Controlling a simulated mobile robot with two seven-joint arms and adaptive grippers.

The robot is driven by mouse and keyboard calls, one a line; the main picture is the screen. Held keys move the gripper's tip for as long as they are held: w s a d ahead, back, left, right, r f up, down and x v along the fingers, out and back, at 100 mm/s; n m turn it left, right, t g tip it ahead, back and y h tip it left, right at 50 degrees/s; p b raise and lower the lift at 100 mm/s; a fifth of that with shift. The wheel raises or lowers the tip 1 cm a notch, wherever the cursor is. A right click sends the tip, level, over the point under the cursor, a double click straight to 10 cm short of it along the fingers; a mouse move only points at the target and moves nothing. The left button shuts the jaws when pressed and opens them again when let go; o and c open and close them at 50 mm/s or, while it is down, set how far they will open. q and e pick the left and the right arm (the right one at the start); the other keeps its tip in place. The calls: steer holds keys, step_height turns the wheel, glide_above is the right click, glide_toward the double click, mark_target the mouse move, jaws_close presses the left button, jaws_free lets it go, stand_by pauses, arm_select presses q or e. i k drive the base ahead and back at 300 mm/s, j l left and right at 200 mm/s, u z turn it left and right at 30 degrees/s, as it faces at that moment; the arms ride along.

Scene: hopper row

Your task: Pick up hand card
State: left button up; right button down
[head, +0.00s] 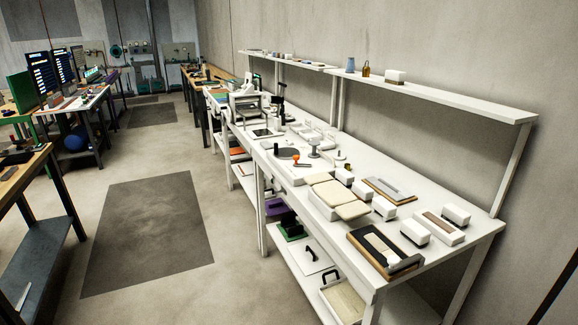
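I cannot make out for sure which item is the hand card. A flat wood-edged piece with a grey top (389,190) lies toward the back of the white bench. A dark-framed flat piece with a pale strip (384,252) lies at the bench's near front edge. A white block with a brown strip (437,226) lies near the right end. Any of these could be it; details are too small to tell. Neither of my grippers shows in the head view.
The long white bench (345,262) carries several small white boxes (415,232) and beige pads (340,198). A raised shelf (450,102) runs along the wall behind. A lower shelf holds trays. Floor with a dark mat (150,235) is clear at left; another workbench (25,163) stands beyond.

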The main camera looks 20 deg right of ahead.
mark_target(413, 230)
steer(key=i+j+z, duration=0.1)
steer(key=i, duration=0.45)
steer(key=z, duration=1.75)
